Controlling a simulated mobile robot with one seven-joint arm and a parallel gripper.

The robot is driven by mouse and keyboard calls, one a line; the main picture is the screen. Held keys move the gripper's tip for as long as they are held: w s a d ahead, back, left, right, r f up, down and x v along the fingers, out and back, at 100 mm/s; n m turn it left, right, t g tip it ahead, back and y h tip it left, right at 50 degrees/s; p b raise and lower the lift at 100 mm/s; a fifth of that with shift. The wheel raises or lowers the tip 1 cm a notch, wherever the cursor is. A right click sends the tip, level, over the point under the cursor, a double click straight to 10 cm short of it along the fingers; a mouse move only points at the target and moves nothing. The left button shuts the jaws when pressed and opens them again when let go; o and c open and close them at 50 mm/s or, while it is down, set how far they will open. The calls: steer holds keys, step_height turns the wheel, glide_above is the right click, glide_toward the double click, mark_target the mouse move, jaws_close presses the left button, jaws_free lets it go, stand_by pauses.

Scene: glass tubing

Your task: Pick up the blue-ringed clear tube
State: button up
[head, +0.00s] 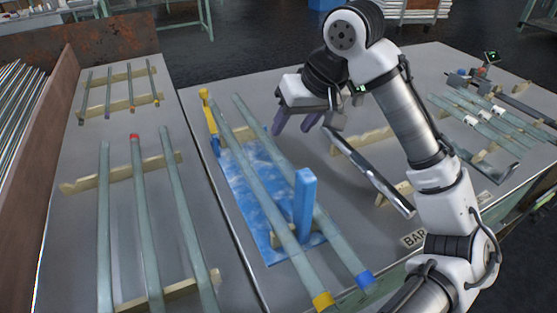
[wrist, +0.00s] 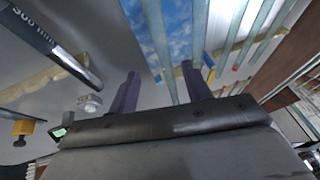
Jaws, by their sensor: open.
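The blue-ringed clear tube (head: 266,137) lies slanting across the blue mat, its blue ring (head: 365,280) at the near end. The blue post hides part of it. My gripper (head: 296,125) is open and empty, with purple fingers pointing down, above and right of the tube's far part. In the wrist view, a clear tube (wrist: 157,30) that appears to be this one runs between the open fingers (wrist: 160,90). The height gap is hard to tell. The ring is not visible there.
A yellow-ringed tube (head: 262,193) lies left of it, close alongside. The blue post (head: 305,205) stands up near the tubes. A dark bar (head: 370,172) rests on wooden supports to the right. More tubes lie at left (head: 140,210) and far right (head: 480,125).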

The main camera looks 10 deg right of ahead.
mark_target(277, 150)
steer(key=x, duration=0.8)
steer(key=shift+a+f, duration=0.2)
steer(key=shift+a, duration=0.05)
jaws_close()
